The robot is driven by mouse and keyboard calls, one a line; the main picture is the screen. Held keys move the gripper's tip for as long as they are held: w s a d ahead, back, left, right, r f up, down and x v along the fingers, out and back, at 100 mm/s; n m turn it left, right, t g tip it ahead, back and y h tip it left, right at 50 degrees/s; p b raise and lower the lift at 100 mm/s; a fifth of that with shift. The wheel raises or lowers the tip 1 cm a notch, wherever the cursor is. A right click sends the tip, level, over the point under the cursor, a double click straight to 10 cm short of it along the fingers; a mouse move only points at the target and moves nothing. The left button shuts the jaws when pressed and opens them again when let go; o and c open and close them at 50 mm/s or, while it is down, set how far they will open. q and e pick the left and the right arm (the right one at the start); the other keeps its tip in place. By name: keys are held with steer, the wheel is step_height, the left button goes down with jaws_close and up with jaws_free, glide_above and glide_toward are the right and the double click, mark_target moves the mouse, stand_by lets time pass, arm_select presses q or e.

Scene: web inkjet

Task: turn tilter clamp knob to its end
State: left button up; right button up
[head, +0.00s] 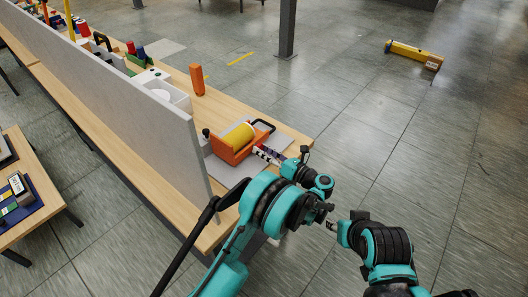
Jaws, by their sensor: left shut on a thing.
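The tilter (229,150), an orange frame with a yellow roller (239,137) and a black bar, sits on a grey plate near the front end of the long wooden bench. My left gripper (262,150) reaches to the right side of the tilter from its wrist on the right. It is shut at that side, on what appears to be the clamp knob. The knob itself is mostly hidden by the fingers, and its turn angle cannot be read. My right gripper (331,226) hangs apart from the tilter, beyond the bench's right edge; its finger opening is too small to tell.
A grey partition (120,93) runs along the bench on the left of the tilter. An orange upright object (197,80) and a white container (172,94) stand behind it. A lower table (32,230) is at left. Open tiled floor lies right, with a yellow object (413,54) far off.

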arm_select(q)
steer(key=shift+r, duration=0.1)
steer(key=o, duration=1.2)
steer(key=shift+w, duration=0.1)
steer(key=shift+c, duration=0.2)
step_height(320, 180, up, 10)
